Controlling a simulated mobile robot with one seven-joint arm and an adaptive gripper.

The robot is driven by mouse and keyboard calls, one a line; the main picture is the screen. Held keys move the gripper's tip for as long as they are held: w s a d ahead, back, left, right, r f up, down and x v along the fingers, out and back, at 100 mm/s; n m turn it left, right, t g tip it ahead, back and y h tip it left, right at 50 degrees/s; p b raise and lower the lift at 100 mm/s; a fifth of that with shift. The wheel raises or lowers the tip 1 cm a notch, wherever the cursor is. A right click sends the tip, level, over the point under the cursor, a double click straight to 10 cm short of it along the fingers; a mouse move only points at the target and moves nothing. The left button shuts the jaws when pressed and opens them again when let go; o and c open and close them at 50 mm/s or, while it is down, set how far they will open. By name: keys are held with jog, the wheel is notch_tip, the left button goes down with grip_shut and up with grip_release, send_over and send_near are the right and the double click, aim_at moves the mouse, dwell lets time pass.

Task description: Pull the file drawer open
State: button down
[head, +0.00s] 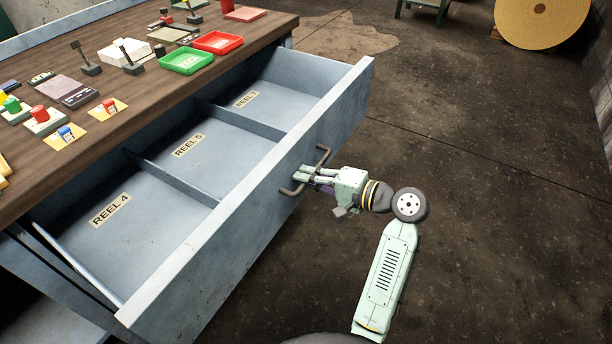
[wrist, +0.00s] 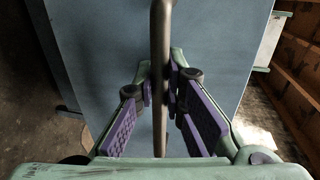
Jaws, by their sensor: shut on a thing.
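The file drawer (head: 270,205) is a pale blue-grey drawer under the wooden desk top, and it stands well open. Its inside has compartments labelled REEL 4, REEL 5 and another REEL label partly hard to read. A dark bar handle (head: 322,158) is on its front. My gripper (head: 312,178) is at the handle, its fingers around the bar. In the wrist view the handle (wrist: 160,50) runs upright between the purple-padded fingers of my gripper (wrist: 162,90), with the drawer front (wrist: 105,50) behind.
The desk top (head: 140,100) holds a green tray (head: 187,61), a red tray (head: 218,42) and several small devices. The floor (head: 480,200) right of the drawer is mostly clear. A large tan roll (head: 540,12) stands at the back right.

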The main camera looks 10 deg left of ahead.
jog(key=c, duration=1.7)
grip_release()
jog(key=shift+o, duration=0.2)
jog(key=v, duration=1.2)
